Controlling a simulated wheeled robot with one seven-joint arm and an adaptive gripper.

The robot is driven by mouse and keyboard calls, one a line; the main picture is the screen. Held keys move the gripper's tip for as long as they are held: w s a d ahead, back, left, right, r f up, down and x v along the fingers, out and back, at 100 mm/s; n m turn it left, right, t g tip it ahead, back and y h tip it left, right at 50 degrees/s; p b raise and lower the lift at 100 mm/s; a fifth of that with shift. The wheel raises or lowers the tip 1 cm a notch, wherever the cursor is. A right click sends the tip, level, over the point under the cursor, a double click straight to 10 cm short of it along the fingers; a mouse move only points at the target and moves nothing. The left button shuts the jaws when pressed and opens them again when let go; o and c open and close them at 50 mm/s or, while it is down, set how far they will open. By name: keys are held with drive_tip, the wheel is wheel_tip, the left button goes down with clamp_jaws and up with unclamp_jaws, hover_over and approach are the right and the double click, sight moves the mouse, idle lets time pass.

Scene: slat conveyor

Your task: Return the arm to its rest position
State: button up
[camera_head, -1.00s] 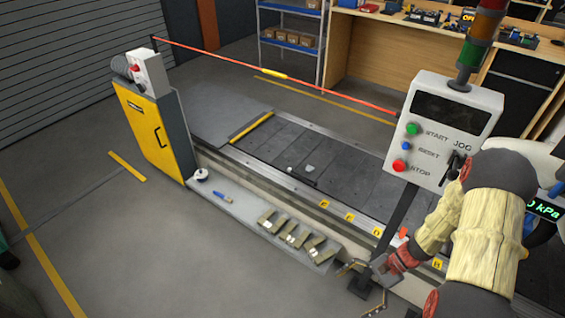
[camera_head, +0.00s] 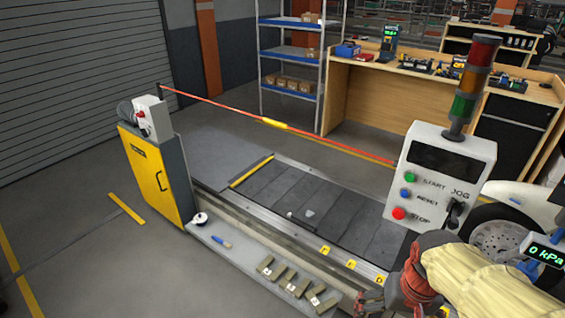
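My arm, in a cream fabric sleeve (camera_head: 485,285), reaches into the lower right of the head view. Its dark red wrist end (camera_head: 414,284) is low in the picture, just below the control box and beside the conveyor's near edge. I see nothing held.
The control box (camera_head: 437,178) and its signal tower (camera_head: 470,90) stand close to my arm. The slat conveyor (camera_head: 270,195) runs past a yellow cabinet (camera_head: 158,180). Several metal parts (camera_head: 298,285) lie on the near ledge. Floor at left is clear.

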drive_tip(key=s+a+r+n+t, duration=0.1)
drive_tip(key=a+r+t, duration=0.1)
drive_tip(key=r, duration=0.4)
drive_tip(key=s+a+r+n+t, duration=0.1)
drive_tip(key=a+r+t, duration=0.1)
drive_tip(key=r, duration=0.4)
drive_tip(key=shift+a+r+t+p, duration=0.2)
drive_tip(key=shift+a+t+p, duration=0.2)
drive_tip(key=shift+s, duration=0.1)
drive_tip(key=shift+c, duration=1.2)
